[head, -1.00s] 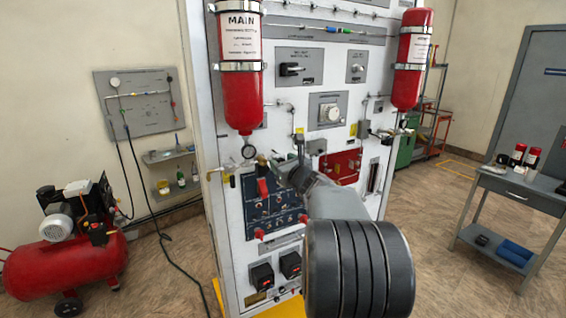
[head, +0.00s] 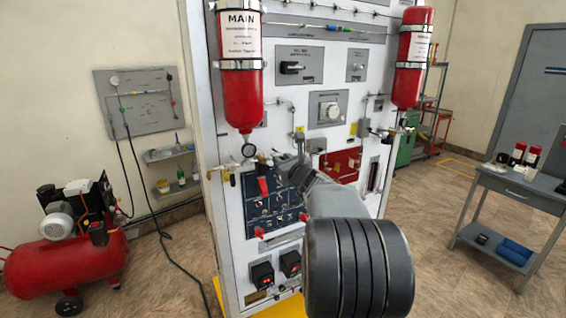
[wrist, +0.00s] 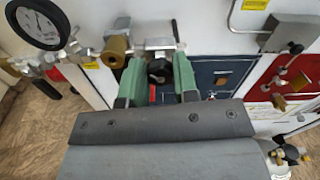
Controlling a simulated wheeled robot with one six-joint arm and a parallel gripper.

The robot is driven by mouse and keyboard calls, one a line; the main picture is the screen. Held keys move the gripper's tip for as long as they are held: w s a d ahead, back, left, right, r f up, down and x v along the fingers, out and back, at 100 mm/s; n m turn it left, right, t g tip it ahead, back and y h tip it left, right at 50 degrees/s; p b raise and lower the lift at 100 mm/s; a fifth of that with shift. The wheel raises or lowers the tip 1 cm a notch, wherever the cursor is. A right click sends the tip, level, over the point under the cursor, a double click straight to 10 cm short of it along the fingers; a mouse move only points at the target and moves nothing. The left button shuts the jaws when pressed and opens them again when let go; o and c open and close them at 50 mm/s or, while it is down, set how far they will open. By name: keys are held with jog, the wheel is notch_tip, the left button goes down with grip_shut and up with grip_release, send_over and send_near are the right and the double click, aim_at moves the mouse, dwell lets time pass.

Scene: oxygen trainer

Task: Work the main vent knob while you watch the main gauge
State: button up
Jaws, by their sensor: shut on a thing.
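The main gauge, a round white dial with a dark rim, is at the upper left in the wrist view (wrist: 38,25). In the head view it hangs below the red MAIN cylinder (head: 249,150); its reading is too small to tell. My gripper (wrist: 157,72) has green fingers, one on each side of a small black knob (wrist: 157,66), which I take for the main vent knob. The fingers are shut on it. In the head view my gripper (head: 284,164) is at the panel, right of the gauge, and the knob is hidden there.
A brass fitting (wrist: 117,47) is close left of the fingers. A red handle (head: 263,187) hangs just below left of my gripper. The blue panel (head: 258,215) and red panel (head: 345,163) are nearby. A table (head: 510,190) stands at the right.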

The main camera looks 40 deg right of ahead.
jog(key=shift+d+m+p, duration=0.1)
jog(key=shift+m+p, duration=1.25)
jog(key=shift+m, duration=3.85)
jog(key=o, duration=0.9)
jog(key=shift+s, duration=0.15)
jog(key=s, duration=0.4)
jog(key=s+a+b, duration=0.1)
jog(key=s, duration=0.4)
jog(key=s+b, duration=0.1)
jog(key=s, duration=0.3)
jog(key=shift+s+a, duration=0.25)
jog(key=shift+a, duration=0.15)
